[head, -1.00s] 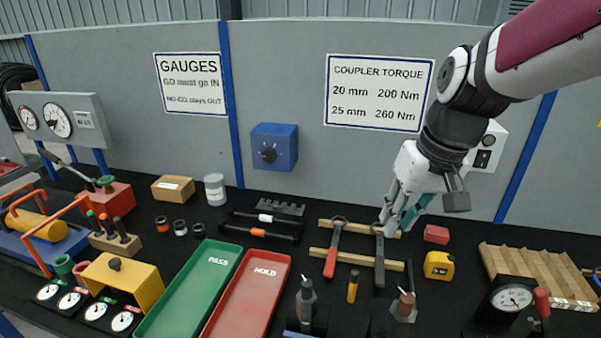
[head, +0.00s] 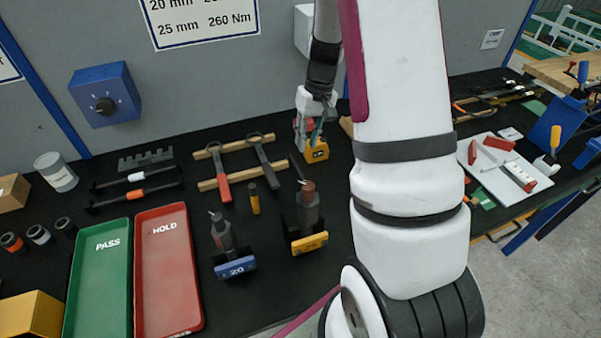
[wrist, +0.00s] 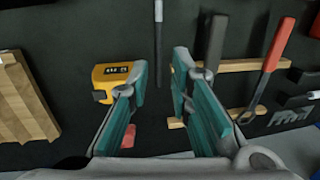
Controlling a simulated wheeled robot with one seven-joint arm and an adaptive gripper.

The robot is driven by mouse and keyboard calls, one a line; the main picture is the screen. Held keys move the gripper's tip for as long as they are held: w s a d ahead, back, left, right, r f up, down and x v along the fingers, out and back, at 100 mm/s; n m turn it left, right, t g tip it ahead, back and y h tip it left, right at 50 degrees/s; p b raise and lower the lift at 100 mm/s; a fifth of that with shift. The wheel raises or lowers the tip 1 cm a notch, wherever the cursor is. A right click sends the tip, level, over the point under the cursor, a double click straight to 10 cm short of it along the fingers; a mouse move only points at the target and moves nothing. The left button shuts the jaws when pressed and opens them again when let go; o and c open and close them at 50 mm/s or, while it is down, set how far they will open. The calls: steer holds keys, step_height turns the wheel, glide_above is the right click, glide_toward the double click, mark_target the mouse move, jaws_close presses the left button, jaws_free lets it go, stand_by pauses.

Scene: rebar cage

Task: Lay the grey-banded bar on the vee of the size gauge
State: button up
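My gripper (head: 308,138) hangs beside the yellow tape measure in the head view. In the wrist view its teal fingers (wrist: 160,66) are apart with nothing between them. A thin dark bar with a pale grey band (wrist: 158,42) lies beyond the fingertips; it looks like the grey-banded bar. In the head view a dark rod (head: 296,166) lies near the yellow-labelled stand, probably the same bar. A grey notched block (head: 146,159) at the back left may be the size gauge; it also shows in the wrist view (wrist: 290,117). I cannot make out its vee.
A yellow tape measure (head: 316,151) and two wrenches on wooden strips (head: 240,180) lie near my gripper. White- and orange-banded bars (head: 134,197) lie left. Green (head: 98,280) and red trays (head: 168,275) and blue and yellow stands (head: 309,243) fill the front. A white board (head: 508,170) lies right.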

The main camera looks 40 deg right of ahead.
glide_above(301, 173)
steer(key=f, duration=0.3)
steer(key=d+f, duration=0.1)
steer(key=f, duration=0.1)
steer(key=shift+f, duration=0.1)
steer(key=shift+a+f+p, duration=0.15)
steer(key=shift+f+p, duration=0.25)
steer(key=shift+f, duration=0.9)
steer(key=shift+a+f+p, duration=0.15)
steer(key=shift+f+p, duration=0.2)
steer(key=shift+f, duration=0.9)
steer(key=shift+c, duration=0.4)
jaws_close()
